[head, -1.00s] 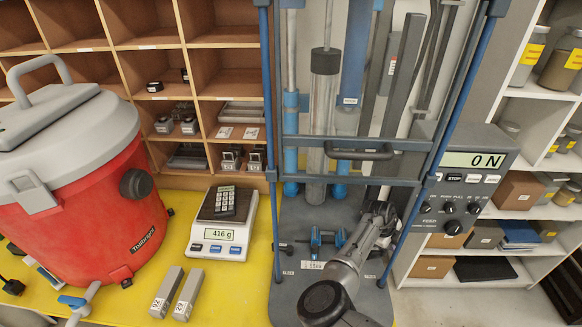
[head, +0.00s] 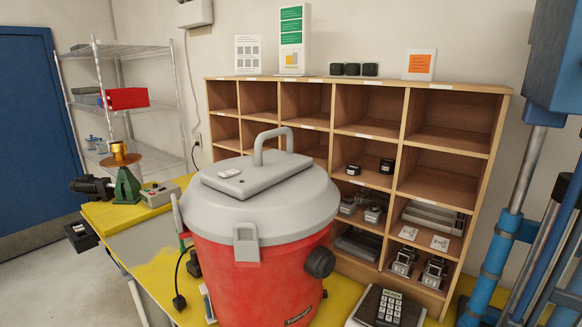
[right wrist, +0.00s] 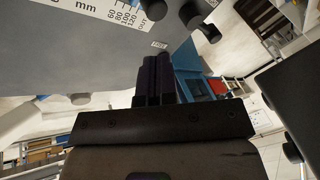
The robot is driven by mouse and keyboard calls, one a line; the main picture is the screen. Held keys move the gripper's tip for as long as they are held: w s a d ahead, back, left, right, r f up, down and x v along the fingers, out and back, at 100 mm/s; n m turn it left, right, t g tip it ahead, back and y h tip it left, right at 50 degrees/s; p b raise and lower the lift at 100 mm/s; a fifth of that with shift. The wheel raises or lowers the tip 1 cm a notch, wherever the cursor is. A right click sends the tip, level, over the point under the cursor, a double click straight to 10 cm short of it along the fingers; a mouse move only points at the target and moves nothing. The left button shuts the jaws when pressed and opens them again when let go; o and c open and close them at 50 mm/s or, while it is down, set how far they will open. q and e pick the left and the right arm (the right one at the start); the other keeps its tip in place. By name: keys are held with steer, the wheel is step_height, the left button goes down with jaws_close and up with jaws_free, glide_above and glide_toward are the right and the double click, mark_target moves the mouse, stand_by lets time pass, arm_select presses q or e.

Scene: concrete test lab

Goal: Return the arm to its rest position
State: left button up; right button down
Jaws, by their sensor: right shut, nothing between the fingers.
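My right gripper (right wrist: 155,80) shows in the right wrist view. Its dark fingers are pressed together with nothing between them. The wide dark gripper body fills the lower middle of that view. A grey panel (right wrist: 75,55) with a printed mm scale and dark knobs lies beyond the fingers at the upper left. Neither of my grippers shows in the head view. My left gripper is in no current frame.
In the head view, a red vacuum (head: 250,275) stands on the yellow table (head: 150,260). A wooden pigeonhole shelf (head: 360,100) stands behind it. The scale (head: 385,308) is at the bottom. The blue test frame (head: 490,260) is at the right edge.

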steer(key=s+d+r+n+t+h, duration=0.1)
steer(key=s+d+r+n+h, duration=0.3)
steer(key=s+n, duration=0.3)
steer(key=a+f+n+t, duration=0.3)
steer(key=a+n+t, duration=0.3)
steer(key=a+n, duration=0.95)
steer(key=s+a+f+n+y, duration=0.2)
steer(key=s+a+n+y, duration=0.2)
steer(key=s+a+n, duration=0.6)
steer(key=s+a+f+n+y, duration=0.2)
steer(key=s+a+n+y, duration=0.25)
steer(key=a, duration=0.85)
arm_select(q)
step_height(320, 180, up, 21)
steer(key=p, duration=2.1)
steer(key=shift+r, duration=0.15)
arm_select(e)
step_height(320, 180, up, 21)
steer(key=shift+s+a+r+m, duration=0.15)
steer(key=shift+s+a+m, duration=0.15)
steer(key=shift+s, duration=0.05)
